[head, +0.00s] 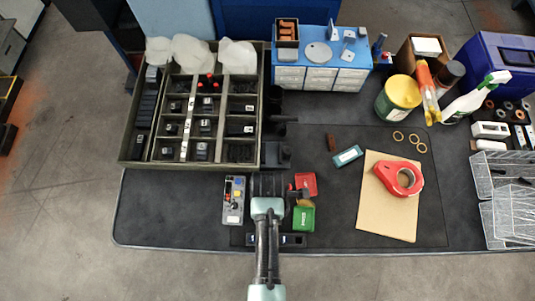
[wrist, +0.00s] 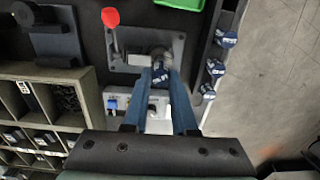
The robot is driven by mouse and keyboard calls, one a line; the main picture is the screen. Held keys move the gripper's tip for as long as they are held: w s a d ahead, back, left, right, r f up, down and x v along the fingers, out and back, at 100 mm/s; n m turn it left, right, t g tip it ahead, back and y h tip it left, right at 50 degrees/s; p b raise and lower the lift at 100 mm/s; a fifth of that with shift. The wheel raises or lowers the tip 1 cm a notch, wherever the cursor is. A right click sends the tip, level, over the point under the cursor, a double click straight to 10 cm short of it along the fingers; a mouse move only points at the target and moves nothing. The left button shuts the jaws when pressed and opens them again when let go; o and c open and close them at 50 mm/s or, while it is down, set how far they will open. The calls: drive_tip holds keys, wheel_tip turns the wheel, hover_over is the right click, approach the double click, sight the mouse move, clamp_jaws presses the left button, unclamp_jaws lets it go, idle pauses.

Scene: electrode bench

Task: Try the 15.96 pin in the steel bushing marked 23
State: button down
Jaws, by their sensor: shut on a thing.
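My gripper (wrist: 160,85) shows in the wrist view with two blue fingers shut on a small pin (wrist: 160,74) that has a blue and white marked end. I cannot read its number. Just beyond the pin is a grey metal fixture plate (wrist: 128,57) with a round steel part, partly hidden by the pin and fingers. I cannot tell whether this is the bushing marked 23, or whether the pin touches it. In the head view, my gripper (head: 268,186) is over the front of the bench and hides the pin and most of the fixture.
Several other blue-marked pins (wrist: 215,68) stand in a rack right of the fixture. A red-knobbed lever (wrist: 111,22) rises from the fixture. A grey control box (head: 233,200) and a green bin (head: 303,218) flank my gripper. The large divided crate (head: 126,140) stands behind left.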

drive_tip(key=shift+f+b, duration=0.95)
drive_tip(key=shift+f, duration=0.5)
idle(1.3)
drive_tip(key=c, duration=0.6)
unclamp_jaws()
drive_tip(key=shift+r, duration=0.15)
wheel_tip(320, 180, up, 13)
drive_tip(key=shift+f, duration=0.1)
